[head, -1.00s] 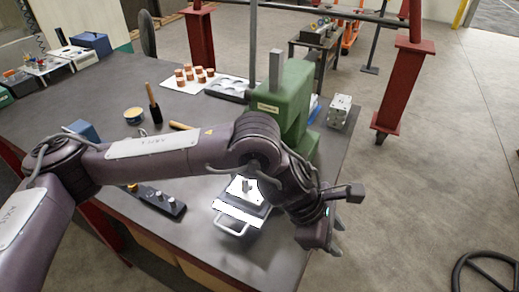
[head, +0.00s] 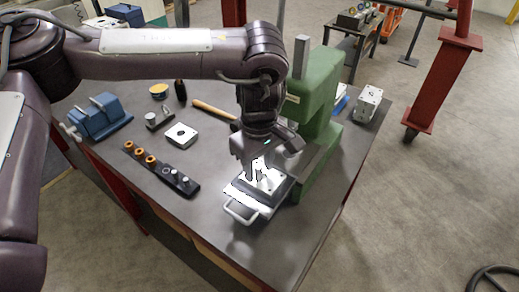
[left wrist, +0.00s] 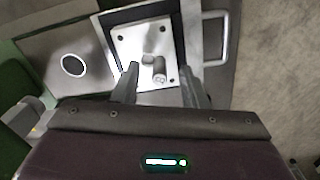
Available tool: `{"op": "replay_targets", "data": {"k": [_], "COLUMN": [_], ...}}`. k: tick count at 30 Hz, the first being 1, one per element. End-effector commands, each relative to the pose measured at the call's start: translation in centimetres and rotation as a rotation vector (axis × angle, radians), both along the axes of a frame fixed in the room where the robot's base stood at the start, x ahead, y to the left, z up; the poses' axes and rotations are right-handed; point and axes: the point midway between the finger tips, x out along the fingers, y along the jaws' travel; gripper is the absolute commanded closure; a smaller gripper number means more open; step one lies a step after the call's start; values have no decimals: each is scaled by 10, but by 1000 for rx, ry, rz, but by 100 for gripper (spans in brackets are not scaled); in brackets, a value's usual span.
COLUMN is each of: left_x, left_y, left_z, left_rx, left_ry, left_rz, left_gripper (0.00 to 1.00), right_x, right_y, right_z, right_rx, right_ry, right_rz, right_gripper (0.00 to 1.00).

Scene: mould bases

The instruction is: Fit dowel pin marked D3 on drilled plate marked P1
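The pale square plate (head: 276,185), with corner holes, lies in a shallow tray (head: 240,196) with a looped handle. In the left wrist view the plate (left wrist: 136,42) has two short grey cylindrical shapes near its middle. The nearer one, a pin (left wrist: 159,70), has a mark on its end too small to read. My left gripper (head: 262,174) points down over the plate. In the left wrist view its fingers (left wrist: 158,72) stand well apart, one on each side of the pin, with clear gaps. I cannot tell how deep the pin sits. My right gripper is not in view.
A green press (head: 322,95) stands right behind the tray. A dark rack (head: 150,170) with orange collars and grey pins lies to the left. A holed block (head: 181,135), a blue vise (head: 100,120) and a hammer (head: 212,110) lie further back. The front table is clear.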

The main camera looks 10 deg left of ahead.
Motion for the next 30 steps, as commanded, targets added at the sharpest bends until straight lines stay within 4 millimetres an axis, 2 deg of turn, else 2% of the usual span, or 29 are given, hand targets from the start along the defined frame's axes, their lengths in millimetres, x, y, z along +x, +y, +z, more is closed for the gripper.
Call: {"op": "replay_targets", "data": {"k": [6, 15, 24, 30], "left_x": [0, 0, 0, 0], "left_y": [0, 0, 0, -1], "left_z": [-18, -22, -21, -20], "left_rx": [0, 0, 0, -1], "left_ry": [0, -1, -1, -2], "left_rz": [0, 0, 0, 0], "left_gripper": [61, 61, 100, 100], "right_x": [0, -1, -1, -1], "right_y": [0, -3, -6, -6], "right_z": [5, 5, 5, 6], "right_rx": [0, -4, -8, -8], "right_ry": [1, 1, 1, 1], "right_rz": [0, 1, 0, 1], "right_gripper": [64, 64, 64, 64]}}
